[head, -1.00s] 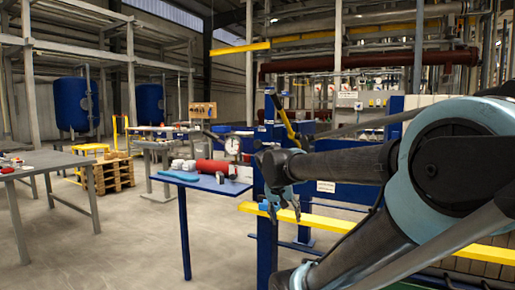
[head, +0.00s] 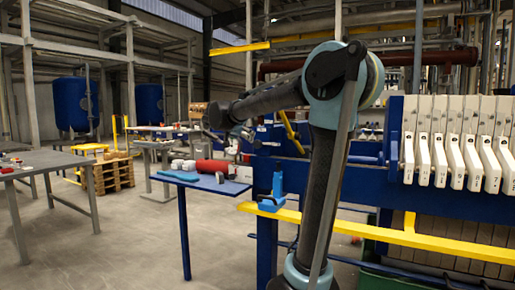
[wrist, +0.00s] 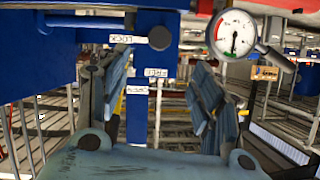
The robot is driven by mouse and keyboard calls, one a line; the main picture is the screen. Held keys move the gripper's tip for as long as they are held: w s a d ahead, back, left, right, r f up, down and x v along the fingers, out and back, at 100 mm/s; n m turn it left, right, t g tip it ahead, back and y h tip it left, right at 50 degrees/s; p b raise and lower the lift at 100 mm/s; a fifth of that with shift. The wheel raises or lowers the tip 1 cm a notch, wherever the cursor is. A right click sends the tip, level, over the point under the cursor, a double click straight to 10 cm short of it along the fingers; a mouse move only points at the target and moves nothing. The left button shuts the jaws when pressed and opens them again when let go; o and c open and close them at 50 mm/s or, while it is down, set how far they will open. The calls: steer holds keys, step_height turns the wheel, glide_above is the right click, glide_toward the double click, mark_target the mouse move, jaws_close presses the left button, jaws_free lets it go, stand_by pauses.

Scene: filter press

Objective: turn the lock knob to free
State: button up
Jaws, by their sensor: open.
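A dark round knob (wrist: 159,38) shows on a blue panel at the top middle of the wrist view; it may be the lock knob, and its setting cannot be told. A small white label (wrist: 121,39) that seems to read LOCK, upside down, sits left of it. Other small labels (wrist: 157,72) are below, too small to read surely. My gripper (wrist: 160,70) is open and empty, its two blue-grey fingers below and either side of the knob, apart from it. In the head view my gripper (head: 243,133) is small, above the blue side table.
A pressure gauge (wrist: 235,33) is close at the right in the wrist view. The blue side table (head: 215,184) carries a red cylinder (head: 212,167) and white pieces. Numbered white plates (head: 455,150) and a yellow rail (head: 440,240) are at the right.

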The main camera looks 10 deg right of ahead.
mark_target(257, 144)
steer(key=x, duration=1.7)
steer(key=shift+d+f, duration=0.1)
steer(key=c, duration=1.1)
steer(key=shift+o, duration=0.2)
steer(key=shift+d, duration=0.15)
